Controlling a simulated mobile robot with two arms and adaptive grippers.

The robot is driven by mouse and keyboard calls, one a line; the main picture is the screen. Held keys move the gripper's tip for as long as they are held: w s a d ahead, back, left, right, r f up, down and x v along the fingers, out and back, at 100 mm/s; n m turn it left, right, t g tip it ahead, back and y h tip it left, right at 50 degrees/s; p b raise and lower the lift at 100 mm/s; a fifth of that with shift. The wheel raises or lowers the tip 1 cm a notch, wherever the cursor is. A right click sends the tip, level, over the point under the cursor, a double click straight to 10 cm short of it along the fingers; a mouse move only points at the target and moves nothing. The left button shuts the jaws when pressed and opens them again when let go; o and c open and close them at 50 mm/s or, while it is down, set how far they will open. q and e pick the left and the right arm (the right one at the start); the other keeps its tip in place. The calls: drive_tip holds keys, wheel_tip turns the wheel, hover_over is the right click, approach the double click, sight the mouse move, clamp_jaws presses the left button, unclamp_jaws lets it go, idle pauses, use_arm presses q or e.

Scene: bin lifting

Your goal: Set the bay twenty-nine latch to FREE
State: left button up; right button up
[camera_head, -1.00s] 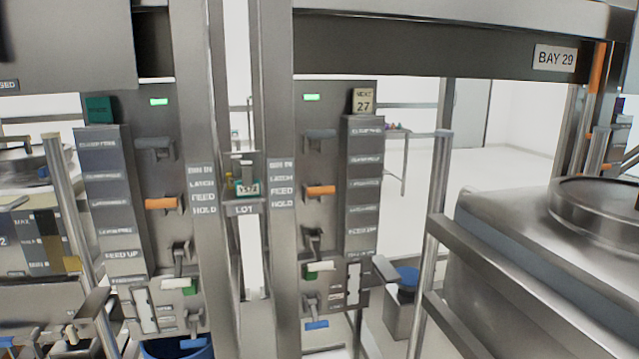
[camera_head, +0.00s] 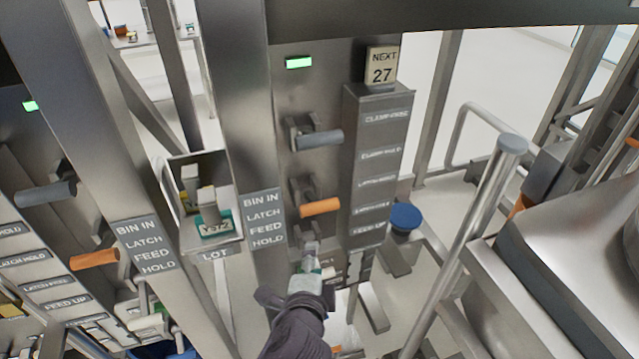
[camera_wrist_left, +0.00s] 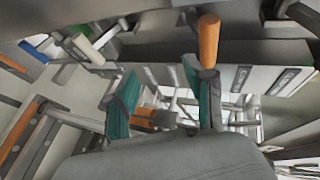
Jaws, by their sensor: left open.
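The bay twenty-nine panel (camera_head: 330,85) stands at the centre of the head view, left of the block with the "NEXT 27" card (camera_head: 382,66). Its label strip (camera_head: 263,218) reads BIN IN, LATCH, FEED, HOLD. A grey-handled lever (camera_head: 320,138) is above an orange-handled lever (camera_head: 319,207), which appears to be the latch. My left gripper (camera_head: 312,262) is open below the orange handle, partly hiding the lower levers. In the left wrist view, an orange handle (camera_wrist_left: 208,42) rises beyond the right-hand teal fingertip; contact cannot be told. My right gripper is not in view.
A neighbouring panel with its own orange lever (camera_head: 95,259) is at left. Between the posts hangs a LOT tray (camera_head: 212,240) holding small items. A capped rail post (camera_head: 490,185) and a large metal bin (camera_head: 590,240) are at right. A blue round-topped object (camera_head: 406,218) is behind.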

use_arm(q)
drive_tip(key=t, duration=0.1)
approach(319, 210)
drive_tip(key=s, duration=0.2)
drive_tip(key=p, duration=0.1)
drive_tip(key=p+x, duration=0.1)
drive_tip(key=x, duration=0.5)
drive_tip(key=p+x, duration=0.2)
drive_tip(key=x, duration=0.4)
drive_tip(key=shift+w+a+r, duration=0.1)
drive_tip(key=shift+r, duration=0.1)
drive_tip(key=shift+w+f, duration=0.3)
drive_tip(key=shift+w, duration=0.4)
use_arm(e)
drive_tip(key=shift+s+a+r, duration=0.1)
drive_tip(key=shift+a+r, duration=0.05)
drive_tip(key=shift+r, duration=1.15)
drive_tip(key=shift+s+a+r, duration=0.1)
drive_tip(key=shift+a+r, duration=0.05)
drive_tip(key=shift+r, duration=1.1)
use_arm(q)
drive_tip(key=shift+s, duration=0.1)
drive_tip(key=shift+c, duration=0.4)
drive_tip(key=c, duration=0.8)
clamp_jaws()
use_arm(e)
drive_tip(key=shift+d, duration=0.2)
